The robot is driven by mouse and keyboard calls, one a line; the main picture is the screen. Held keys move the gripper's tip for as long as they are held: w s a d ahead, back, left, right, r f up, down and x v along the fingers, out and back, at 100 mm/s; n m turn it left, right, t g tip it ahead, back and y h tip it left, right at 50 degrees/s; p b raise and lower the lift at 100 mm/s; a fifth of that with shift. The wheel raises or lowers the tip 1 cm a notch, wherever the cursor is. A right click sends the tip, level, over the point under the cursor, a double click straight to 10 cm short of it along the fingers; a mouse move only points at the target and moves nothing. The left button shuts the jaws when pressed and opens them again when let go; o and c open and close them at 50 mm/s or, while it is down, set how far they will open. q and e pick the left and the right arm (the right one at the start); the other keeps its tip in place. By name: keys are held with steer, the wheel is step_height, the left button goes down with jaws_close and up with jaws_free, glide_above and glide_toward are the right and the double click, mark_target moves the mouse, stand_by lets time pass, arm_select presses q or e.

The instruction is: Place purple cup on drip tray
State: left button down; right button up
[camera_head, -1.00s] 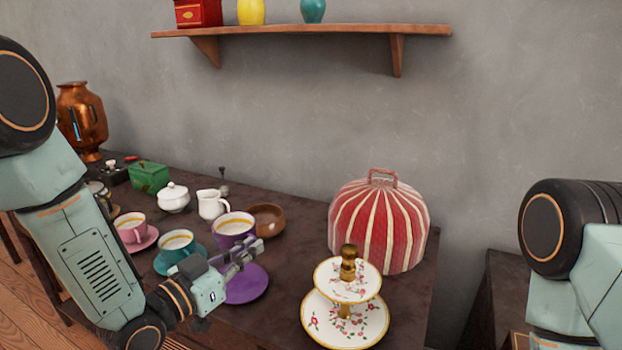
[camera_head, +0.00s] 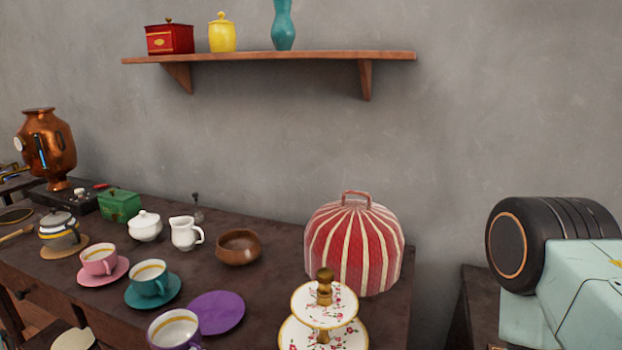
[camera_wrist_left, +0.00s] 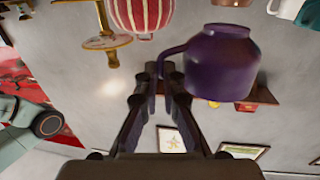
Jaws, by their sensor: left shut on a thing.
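The gripper itself is outside the head view. A dark round plate with a pale rim (camera_head: 15,215) lies near the copper samovar (camera_head: 48,150) at the left; I cannot tell whether it is the drip tray. My right gripper is not seen; only part of that arm shows at the right.
The purple saucer (camera_head: 217,312) is empty. The teal cup (camera_head: 150,275), pink cup (camera_head: 100,260), striped teapot (camera_head: 60,232), white jug (camera_head: 184,233) and wooden bowl (camera_head: 238,247) crowd the table. The red striped cosy (camera_head: 354,245) and tiered stand (camera_head: 323,318) stand at the right.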

arm_select(q)
steer(key=shift+d, duration=0.1)
steer(key=w+d+r, duration=0.1)
steer(key=w+r, duration=0.4)
steer(key=w, duration=0.9)
steer(key=shift+d+r, duration=0.15)
steer(key=shift+r, duration=0.05)
